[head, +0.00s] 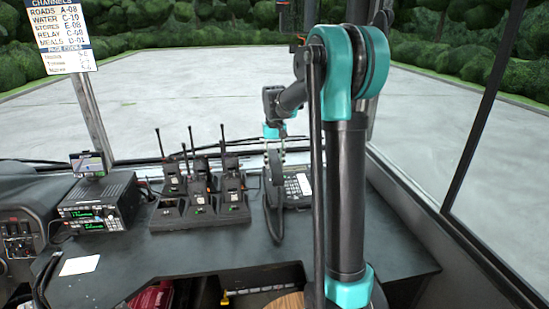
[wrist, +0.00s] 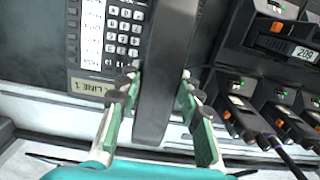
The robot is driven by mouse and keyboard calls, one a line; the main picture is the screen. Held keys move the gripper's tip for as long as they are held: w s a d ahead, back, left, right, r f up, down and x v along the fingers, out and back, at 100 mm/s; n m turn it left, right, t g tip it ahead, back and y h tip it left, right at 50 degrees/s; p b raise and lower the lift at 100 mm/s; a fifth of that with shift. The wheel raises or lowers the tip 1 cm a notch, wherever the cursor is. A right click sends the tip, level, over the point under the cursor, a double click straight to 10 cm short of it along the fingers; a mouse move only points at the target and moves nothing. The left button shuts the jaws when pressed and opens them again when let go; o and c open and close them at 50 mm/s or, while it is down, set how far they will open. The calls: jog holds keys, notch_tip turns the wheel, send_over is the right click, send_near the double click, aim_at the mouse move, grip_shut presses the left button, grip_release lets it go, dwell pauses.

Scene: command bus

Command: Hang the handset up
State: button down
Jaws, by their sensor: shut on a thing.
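My gripper (head: 274,145) is over the desk phone, pointing down, with its fingers on both sides of the dark handset (head: 275,168). In the wrist view my gripper (wrist: 160,85) is shut on the handset (wrist: 168,65), which runs up the picture between the green pads. The desk phone (head: 299,190) stands behind and to the right of the handset. A dark cord loop hangs below the handset.
A charger rack (head: 201,216) with several handheld radios, antennas up, stands close left of the phone. Two stacked radio units (head: 98,207) are farther left, with a white card (head: 80,265) in front. The windscreen is behind. Bare desk (head: 400,240) lies to the right.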

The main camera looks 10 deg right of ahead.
jog(key=shift+f, duration=2.5)
jog(key=shift+f, duration=0.1)
jog(key=c, duration=1)
grip_release()
jog(key=shift+o, duration=0.2)
